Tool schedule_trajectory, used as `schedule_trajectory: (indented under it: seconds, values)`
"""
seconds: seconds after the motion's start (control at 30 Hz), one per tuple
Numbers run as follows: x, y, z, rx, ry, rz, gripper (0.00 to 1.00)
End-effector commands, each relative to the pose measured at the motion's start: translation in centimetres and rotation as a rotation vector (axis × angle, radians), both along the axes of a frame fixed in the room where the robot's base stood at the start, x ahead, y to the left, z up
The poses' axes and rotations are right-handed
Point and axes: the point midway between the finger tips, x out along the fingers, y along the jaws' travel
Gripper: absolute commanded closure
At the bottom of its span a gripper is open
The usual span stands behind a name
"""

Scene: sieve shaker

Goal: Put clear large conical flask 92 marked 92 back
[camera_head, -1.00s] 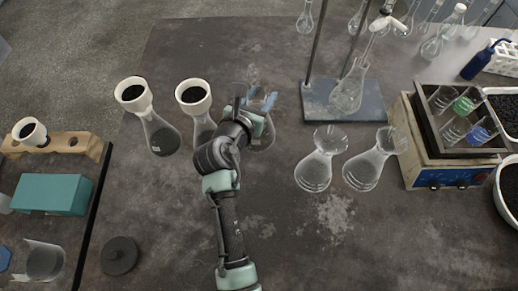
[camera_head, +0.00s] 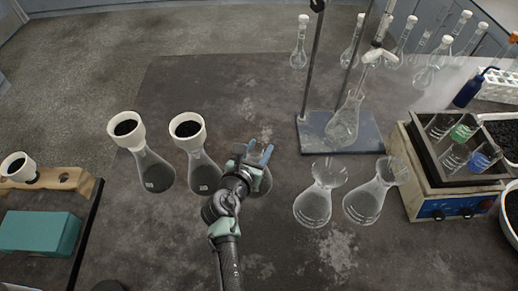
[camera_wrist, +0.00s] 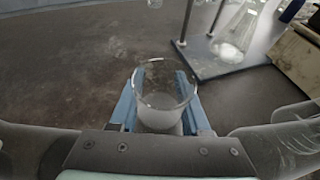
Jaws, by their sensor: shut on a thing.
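My gripper (camera_head: 256,156) is shut on a clear glass flask (camera_head: 262,181), which my arm partly covers in the head view. In the wrist view the flask's round open rim (camera_wrist: 163,68) stands between the blue fingers (camera_wrist: 160,95). The number on it cannot be read. Two conical flasks topped by white cups with black grains, the left one (camera_head: 154,172) and the nearer one (camera_head: 203,172), stand to its left. Two clear flasks with flared tops, one (camera_head: 313,205) and another (camera_head: 364,202), stand to its right.
A retort stand (camera_head: 352,140) with a clamped flask is behind on the right. A box-shaped device (camera_head: 450,190) holding a tray of beakers stands at the right. A wooden rack (camera_head: 85,186) and a teal box (camera_head: 38,232) are at the left. The table behind my gripper is clear.

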Motion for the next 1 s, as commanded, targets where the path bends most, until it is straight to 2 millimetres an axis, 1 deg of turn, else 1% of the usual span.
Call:
schedule_trajectory:
  seconds: [0.03,0.07,0.2,0.23,0.5,0.63,0.77,1.0]
  values:
    - [0.0,0.0,0.0,0.000,0.000,0.000,1.00]
    - [-0.1,0.0,-0.1,0.001,0.002,0.000,0.48]
    - [0.0,0.0,0.0,0.000,0.002,-0.001,0.22]
    - [0.0,0.0,0.0,0.000,0.002,-0.001,0.21]
    - [-0.1,0.0,0.0,0.000,0.001,0.000,0.21]
    - [-0.7,0.3,0.3,-0.001,0.001,0.002,0.21]
    - [-2.3,0.9,1.0,-0.001,0.001,0.003,0.21]
    - [-6.4,2.7,2.8,-0.001,0.001,0.004,0.21]
